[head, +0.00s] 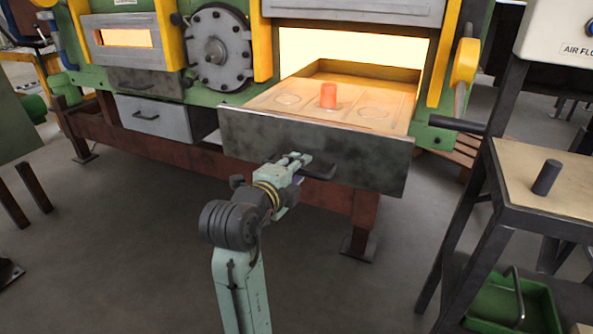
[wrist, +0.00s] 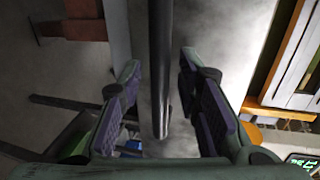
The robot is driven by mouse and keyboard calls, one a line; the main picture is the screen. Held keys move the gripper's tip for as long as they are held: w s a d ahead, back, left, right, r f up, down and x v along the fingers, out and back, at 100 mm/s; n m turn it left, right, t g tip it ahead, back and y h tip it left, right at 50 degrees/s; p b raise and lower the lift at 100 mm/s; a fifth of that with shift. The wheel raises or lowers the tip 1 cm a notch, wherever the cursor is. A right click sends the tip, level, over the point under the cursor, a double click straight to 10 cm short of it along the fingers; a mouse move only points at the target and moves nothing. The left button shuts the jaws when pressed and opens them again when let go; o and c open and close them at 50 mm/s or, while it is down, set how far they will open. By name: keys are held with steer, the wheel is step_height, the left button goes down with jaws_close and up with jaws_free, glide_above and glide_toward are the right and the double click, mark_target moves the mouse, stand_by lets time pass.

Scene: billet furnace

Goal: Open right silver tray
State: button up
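The right tray (head: 262,98) is slid out of the glowing furnace opening. Its front panel (head: 250,135) looks dark grey rather than silver. A dark handle (head: 320,171) sticks out from this panel. My gripper (head: 303,160) is at the handle's left part. In the wrist view my gripper (wrist: 160,78) is open, with a dark bar, seemingly the handle (wrist: 160,40), between its fingers and a gap on both sides. A silver drawer (head: 172,122) with a handle is at the lower left. No silver tray shows on the right; the dark panel hides the space behind it.
An orange billet (head: 328,95) stands on the slid-out tray. A dark drawer front (head: 145,84) is above the silver drawer. A table (head: 560,200) with a dark cylinder (head: 546,178) stands at right, above a green bin (head: 510,300). Floor in front is clear.

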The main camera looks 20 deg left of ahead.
steer(key=v, duration=1.2)
steer(key=shift+d, duration=0.1)
